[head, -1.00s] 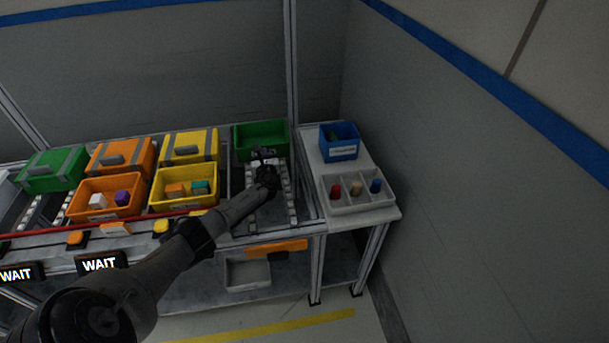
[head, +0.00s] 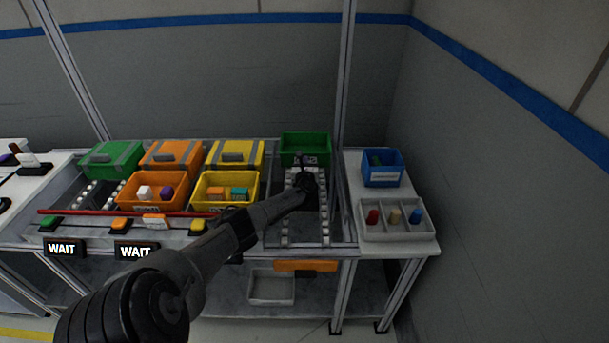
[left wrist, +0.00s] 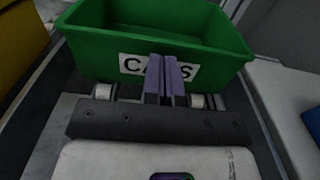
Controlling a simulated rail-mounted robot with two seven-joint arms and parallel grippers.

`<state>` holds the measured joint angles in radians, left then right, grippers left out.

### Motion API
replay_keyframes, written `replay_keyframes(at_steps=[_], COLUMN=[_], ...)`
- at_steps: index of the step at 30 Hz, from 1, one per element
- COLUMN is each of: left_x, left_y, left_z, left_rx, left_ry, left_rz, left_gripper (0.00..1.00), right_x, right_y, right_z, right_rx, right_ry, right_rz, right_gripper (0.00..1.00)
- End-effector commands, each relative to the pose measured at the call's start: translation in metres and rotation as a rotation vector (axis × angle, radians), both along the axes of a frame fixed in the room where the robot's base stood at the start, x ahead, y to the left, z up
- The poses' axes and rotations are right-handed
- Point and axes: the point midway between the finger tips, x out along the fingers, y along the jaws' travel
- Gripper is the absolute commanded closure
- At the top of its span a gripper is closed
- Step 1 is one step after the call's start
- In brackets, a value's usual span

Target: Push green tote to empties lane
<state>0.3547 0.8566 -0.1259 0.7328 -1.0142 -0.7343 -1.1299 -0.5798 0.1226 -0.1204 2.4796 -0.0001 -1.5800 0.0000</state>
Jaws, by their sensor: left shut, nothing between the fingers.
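An open green tote (head: 305,146) stands at the far end of the rightmost roller lane (head: 321,215). It looks empty in the left wrist view (left wrist: 155,40), where its near wall bears a white label, partly hidden by my fingers. My left gripper (head: 302,160) reaches over the lane on the near side of this tote. Its two purple fingers (left wrist: 166,82) are shut together with nothing between them, in front of the label. I cannot tell whether the tips touch the wall. My right gripper is not in view.
Left of the lane stand yellow (head: 235,154), orange (head: 170,154) and green (head: 110,158) lidded totes, with open totes of blocks in front. A frame post (head: 345,90) rises beside the lane. A side table right holds a blue bin (head: 381,168) and a divided tray (head: 398,232).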

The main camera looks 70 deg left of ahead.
Motion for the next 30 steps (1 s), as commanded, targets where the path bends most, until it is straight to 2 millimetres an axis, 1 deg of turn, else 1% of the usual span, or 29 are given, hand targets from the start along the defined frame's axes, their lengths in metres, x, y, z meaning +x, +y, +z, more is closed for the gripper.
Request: replay_keyframes(at_steps=[1, 3, 5, 9, 13, 18, 21, 25, 30], left_x=[0.000, 0.000, 0.000, -0.010, -0.019, -0.027, -0.030, -0.032, -0.034], left_y=[-0.006, -0.015, -0.023, -0.048, -0.072, -0.096, -0.105, -0.113, -0.116], left_z=[0.006, 0.007, 0.007, 0.006, 0.005, 0.003, 0.002, 0.001, 0.000], left_rx=[-0.002, -0.001, -0.002, -0.002, -0.002, -0.003, -0.001, -0.001, -0.001], left_ry=[0.002, 0.003, 0.004, 0.004, 0.002, 0.001, 0.001, 0.000, 0.000], left_rz=[-0.004, -0.007, -0.011, -0.012, -0.011, -0.010, -0.010, -0.009, -0.008], left_gripper=[1.00, 1.00, 1.00, 1.00, 1.00, 1.00, 1.00, 1.00, 1.00], right_x=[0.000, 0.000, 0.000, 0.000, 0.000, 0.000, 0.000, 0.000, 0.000], right_y=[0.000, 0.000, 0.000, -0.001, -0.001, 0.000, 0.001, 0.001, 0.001], right_z=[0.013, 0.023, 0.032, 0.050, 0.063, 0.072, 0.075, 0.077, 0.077], right_rx=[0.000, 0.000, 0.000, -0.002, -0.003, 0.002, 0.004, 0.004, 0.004], right_ry=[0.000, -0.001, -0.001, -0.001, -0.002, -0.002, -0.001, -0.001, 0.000], right_rz=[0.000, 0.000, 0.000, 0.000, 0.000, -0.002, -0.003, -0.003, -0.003], right_gripper=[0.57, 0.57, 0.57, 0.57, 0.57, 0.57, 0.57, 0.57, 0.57])
